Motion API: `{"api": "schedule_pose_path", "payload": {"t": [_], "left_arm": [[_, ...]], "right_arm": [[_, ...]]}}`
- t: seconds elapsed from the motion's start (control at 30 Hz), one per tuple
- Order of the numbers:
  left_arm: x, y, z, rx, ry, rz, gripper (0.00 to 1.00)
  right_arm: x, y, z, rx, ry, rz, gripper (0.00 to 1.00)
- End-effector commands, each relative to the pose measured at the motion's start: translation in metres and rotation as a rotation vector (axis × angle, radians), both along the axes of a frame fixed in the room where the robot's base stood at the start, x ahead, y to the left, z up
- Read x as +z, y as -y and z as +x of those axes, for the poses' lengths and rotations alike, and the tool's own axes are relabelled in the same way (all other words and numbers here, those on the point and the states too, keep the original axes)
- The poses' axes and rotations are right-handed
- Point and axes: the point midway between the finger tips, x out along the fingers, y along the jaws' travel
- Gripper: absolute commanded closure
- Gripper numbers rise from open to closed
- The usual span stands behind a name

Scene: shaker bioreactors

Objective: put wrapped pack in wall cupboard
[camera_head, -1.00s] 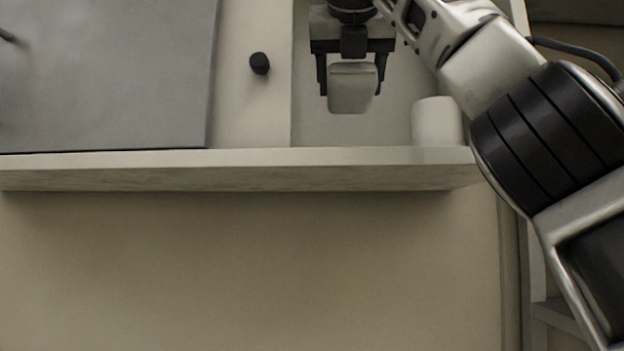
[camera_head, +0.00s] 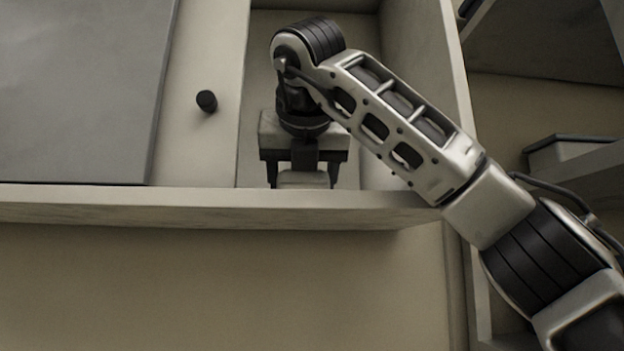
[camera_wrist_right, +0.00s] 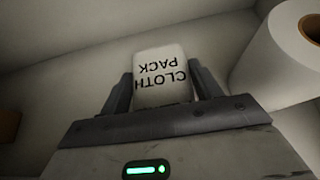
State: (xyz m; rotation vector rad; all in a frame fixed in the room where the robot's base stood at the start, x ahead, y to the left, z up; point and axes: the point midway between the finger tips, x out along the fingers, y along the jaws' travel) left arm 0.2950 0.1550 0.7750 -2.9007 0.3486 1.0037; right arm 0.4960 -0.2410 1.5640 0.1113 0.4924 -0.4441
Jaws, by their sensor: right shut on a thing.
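The wrapped pack (camera_head: 303,180) is a pale block held between the fingers of my right gripper (camera_head: 303,172). In the right wrist view the pack (camera_wrist_right: 160,75) shows the words "CLOTH PACK", and both fingers of the gripper (camera_wrist_right: 163,88) press its sides. In the head view the pack's lower part is hidden behind the cupboard's front ledge. The wall cupboard (camera_head: 210,30) is pale, and my right gripper is inside its open section. My left gripper is not in view.
A white roll (camera_wrist_right: 285,50) stands to the right of the pack in the right wrist view. A dark panel (camera_head: 80,90) covers the cupboard's left part, beside a black knob (camera_head: 207,101). The front ledge (camera_head: 200,212) runs below the opening. Open shelves (camera_head: 580,155) are at right.

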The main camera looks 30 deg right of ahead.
Motion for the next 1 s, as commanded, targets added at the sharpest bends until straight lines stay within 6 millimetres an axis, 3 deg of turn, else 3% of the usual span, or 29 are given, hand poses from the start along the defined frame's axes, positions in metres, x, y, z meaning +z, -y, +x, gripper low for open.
{"api": "schedule_pose_path", "payload": {"t": [0.37,0.4,0.47,0.83,1.0], "left_arm": [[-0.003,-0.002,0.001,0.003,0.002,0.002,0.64],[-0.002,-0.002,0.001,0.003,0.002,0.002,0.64],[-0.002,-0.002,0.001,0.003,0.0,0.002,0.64],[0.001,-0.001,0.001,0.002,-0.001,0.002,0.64],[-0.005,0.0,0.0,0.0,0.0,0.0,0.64]], "right_arm": [[-0.005,-0.001,0.0,0.003,0.001,0.0,0.64],[-0.005,-0.001,0.0,0.003,0.001,0.0,0.31],[-0.004,-0.001,0.0,0.003,0.001,0.0,0.15],[0.001,-0.002,-0.001,0.003,0.001,0.0,0.15],[0.011,-0.013,-0.022,0.006,0.005,-0.001,0.15]]}}
